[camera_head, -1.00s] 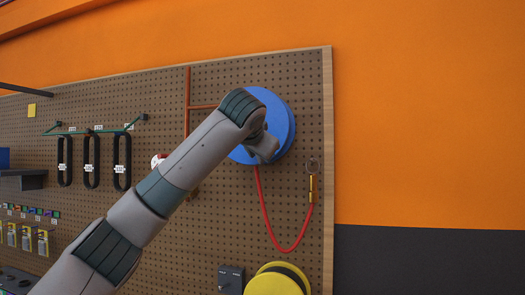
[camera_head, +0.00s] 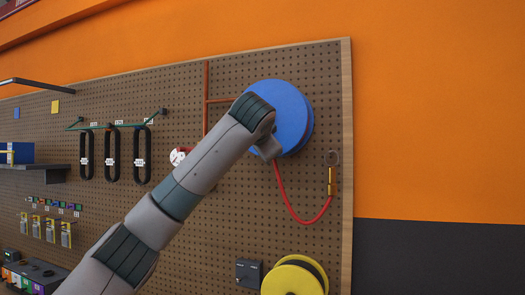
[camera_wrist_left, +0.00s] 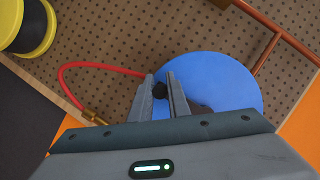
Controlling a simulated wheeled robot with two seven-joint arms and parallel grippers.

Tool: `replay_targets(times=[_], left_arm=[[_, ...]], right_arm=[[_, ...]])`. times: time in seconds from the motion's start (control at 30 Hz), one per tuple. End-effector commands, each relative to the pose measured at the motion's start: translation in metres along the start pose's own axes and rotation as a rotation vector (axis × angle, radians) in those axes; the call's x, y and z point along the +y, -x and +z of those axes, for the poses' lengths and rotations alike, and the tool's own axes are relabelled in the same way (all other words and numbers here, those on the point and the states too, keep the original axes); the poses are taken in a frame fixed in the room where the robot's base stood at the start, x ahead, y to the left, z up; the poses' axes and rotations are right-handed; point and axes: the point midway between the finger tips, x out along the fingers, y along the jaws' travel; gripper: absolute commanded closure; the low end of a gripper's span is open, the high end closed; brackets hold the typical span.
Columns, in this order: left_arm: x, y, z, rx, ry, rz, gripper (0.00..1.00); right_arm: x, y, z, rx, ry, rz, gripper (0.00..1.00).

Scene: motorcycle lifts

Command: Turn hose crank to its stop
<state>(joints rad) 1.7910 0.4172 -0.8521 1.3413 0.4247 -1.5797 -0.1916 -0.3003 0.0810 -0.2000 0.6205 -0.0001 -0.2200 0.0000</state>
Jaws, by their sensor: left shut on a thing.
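The hose reel is a blue disc (camera_head: 287,115) on the pegboard in the head view, partly behind my left arm. In the left wrist view the blue disc (camera_wrist_left: 225,80) fills the right middle. A small black knob (camera_wrist_left: 160,91), seemingly the crank's handle, sits between the two fingers of my left gripper (camera_wrist_left: 160,79), which are shut on it in front of the disc. In the head view my left wrist (camera_head: 268,147) is at the disc's lower left; the fingertips and crank are hidden. A red hose (camera_head: 288,203) hangs below the reel. My right gripper is not in view.
The hose ends in a brass fitting (camera_head: 332,182) by the pegboard's right edge. A yellow reel (camera_head: 293,279) and a dark box (camera_head: 249,273) are below. A copper pipe (camera_head: 206,95) runs left of the disc. Black loops (camera_head: 112,155) hang further left.

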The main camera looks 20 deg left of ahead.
Motion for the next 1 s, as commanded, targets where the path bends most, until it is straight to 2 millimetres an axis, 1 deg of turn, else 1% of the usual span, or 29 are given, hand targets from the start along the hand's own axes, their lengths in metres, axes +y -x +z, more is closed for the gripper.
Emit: replay_targets(times=[0.03, 0.1, 0.13, 0.2, 0.5, 0.67, 0.77, 0.87, 1.0], left_arm=[[-0.009, 0.004, -0.004, 0.011, 0.007, -0.013, 1.00], [-0.009, 0.004, -0.004, 0.012, 0.008, -0.014, 1.00], [-0.009, 0.004, -0.004, 0.012, 0.008, -0.014, 0.82], [-0.009, 0.004, -0.004, 0.012, 0.008, -0.014, 0.66], [-0.004, 0.003, -0.003, 0.007, 0.004, -0.006, 0.66], [-0.003, 0.007, -0.002, 0.008, 0.003, -0.005, 0.66], [-0.002, 0.014, -0.001, 0.007, 0.003, -0.005, 0.66], [0.000, 0.025, -0.001, 0.008, 0.002, -0.005, 0.66], [0.000, 0.049, -0.001, 0.011, 0.004, -0.006, 0.66]], right_arm=[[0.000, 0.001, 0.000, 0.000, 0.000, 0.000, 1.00], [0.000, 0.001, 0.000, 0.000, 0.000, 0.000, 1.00], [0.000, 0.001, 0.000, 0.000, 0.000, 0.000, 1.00], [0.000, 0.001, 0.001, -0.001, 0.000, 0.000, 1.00], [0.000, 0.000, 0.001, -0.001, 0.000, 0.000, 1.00], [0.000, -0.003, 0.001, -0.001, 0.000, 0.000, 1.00], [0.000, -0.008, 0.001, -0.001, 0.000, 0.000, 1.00], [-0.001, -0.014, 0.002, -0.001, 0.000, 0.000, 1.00], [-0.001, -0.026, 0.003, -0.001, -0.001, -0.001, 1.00]])
